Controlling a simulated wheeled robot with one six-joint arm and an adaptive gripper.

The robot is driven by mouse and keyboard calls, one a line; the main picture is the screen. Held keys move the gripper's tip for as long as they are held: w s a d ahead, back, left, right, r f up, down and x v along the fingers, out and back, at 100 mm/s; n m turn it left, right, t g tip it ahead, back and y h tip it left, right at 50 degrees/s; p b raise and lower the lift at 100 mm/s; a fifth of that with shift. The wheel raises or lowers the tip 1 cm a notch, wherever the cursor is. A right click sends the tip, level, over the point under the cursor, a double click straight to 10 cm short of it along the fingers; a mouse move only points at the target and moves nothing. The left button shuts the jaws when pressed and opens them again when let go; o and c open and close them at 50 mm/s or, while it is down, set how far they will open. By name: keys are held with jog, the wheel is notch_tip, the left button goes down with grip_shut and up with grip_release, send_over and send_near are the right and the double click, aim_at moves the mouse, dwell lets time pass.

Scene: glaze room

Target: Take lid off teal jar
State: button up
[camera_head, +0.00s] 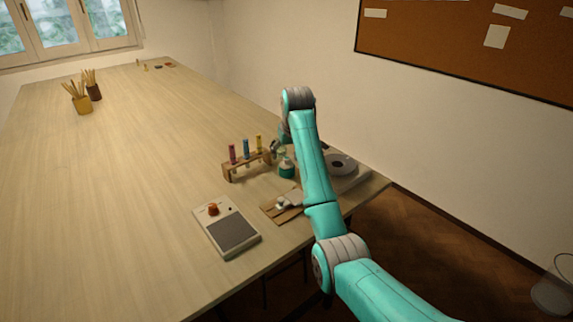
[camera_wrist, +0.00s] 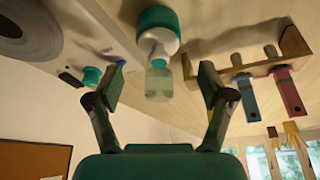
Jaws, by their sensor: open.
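The teal jar (camera_head: 286,168) stands on the table just right of the tube rack, partly hidden by my arm in the head view. In the wrist view, the picture is upside down, and the jar (camera_wrist: 158,20) shows a teal body with a pale, clear upper part. A translucent greenish piece (camera_wrist: 158,82), apparently its lid, lies between my fingers in the picture. My gripper (camera_wrist: 160,75) is open, with a gap on both sides of that piece. I cannot tell how deep the fingers reach around it. In the head view my gripper (camera_head: 279,149) is at the jar's top, largely hidden.
A wooden rack (camera_head: 246,165) with coloured tubes stands close left of the jar. A device with an orange knob (camera_head: 213,209) lies in front. A grey round disc (camera_head: 341,164) is to the right. A small teal item (camera_wrist: 91,76) is near one finger.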

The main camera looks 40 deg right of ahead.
aim_at(287, 159)
jog(key=shift+s+x, duration=0.2)
jog(key=shift+x, duration=1.7)
jog(key=shift+f, duration=0.1)
jog(key=c, duration=1)
